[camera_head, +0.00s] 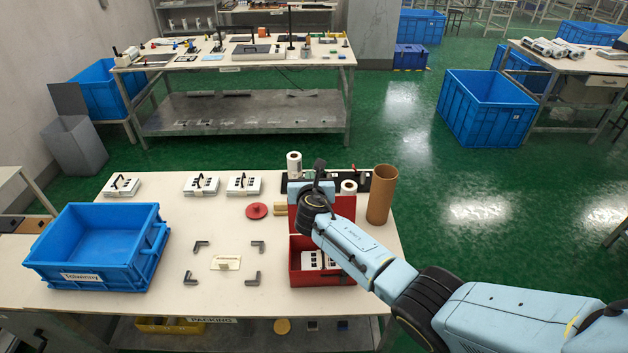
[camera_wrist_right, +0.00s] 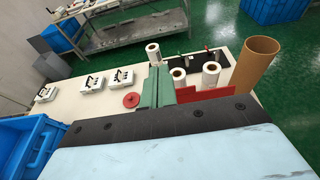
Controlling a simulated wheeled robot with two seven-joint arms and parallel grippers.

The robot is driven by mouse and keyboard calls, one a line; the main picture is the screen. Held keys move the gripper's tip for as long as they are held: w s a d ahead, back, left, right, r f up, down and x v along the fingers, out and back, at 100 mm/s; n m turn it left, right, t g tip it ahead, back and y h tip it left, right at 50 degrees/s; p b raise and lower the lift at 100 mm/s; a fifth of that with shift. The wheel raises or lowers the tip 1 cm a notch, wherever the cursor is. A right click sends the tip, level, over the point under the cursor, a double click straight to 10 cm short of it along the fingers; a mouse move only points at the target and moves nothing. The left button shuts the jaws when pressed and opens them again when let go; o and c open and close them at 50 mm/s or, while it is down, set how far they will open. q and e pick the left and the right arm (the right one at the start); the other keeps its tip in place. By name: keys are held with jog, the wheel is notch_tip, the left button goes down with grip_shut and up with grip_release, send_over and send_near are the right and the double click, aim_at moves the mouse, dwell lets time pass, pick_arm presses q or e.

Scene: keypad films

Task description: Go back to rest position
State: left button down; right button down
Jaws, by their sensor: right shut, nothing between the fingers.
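My right arm reaches in from the right in the head view, over the right part of the packing table (camera_head: 150,215). My right gripper (camera_head: 319,172) is above the table near the red boxes, and the arm hides part of them. In the right wrist view its green fingers (camera_wrist_right: 158,88) are together with nothing between them. A red box (camera_head: 298,277) at the table's front holds white keypads (camera_head: 311,260); a second red box (camera_head: 297,222) stands behind it, partly hidden. My left gripper is not in view.
White rolls (camera_head: 294,165) and a brown cardboard tube (camera_head: 381,195) stand near my right gripper. A blue crate (camera_head: 100,245) stands at left. Black corner brackets (camera_head: 252,279) surround a pale piece (camera_head: 226,263).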

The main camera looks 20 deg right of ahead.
jog(key=s+f+m+g+y, duration=0.1)
jog(key=s+f+m+g, duration=0.25)
jog(key=s+m, duration=0.75)
jog(key=s+f+m+g, duration=0.35)
jog(key=s+m, duration=0.45)
jog(key=s, duration=0.5)
jog(key=s+a+r+m+g+y, duration=0.1)
jog(key=s+r+m+g+y, duration=0.1)
jog(key=s+m, duration=0.6)
jog(key=s+a+r+m+g+y, duration=0.1)
jog(key=s+r+m+y, duration=0.15)
jog(key=s, duration=1.05)
notch_tip(320, 180, down, 34)
jog(key=s+f+g+b, duration=0.1)
jog(key=s+g+b, duration=0.1)
jog(key=b, duration=0.8)
jog(key=s+d+f+b, duration=0.1)
jog(key=s+f+b, duration=0.3)
jog(key=s+f, duration=0.4)
jog(key=s+d+f+g+b, duration=0.1)
jog(key=s+f+b, duration=0.3)
jog(key=s+f, duration=0.4)
notch_tip(320, 180, down, 6)
jog(key=shift+s+d+f+h, duration=0.2)
jog(key=shift+d+h, duration=0.15)
jog(key=shift+d, duration=0.3)
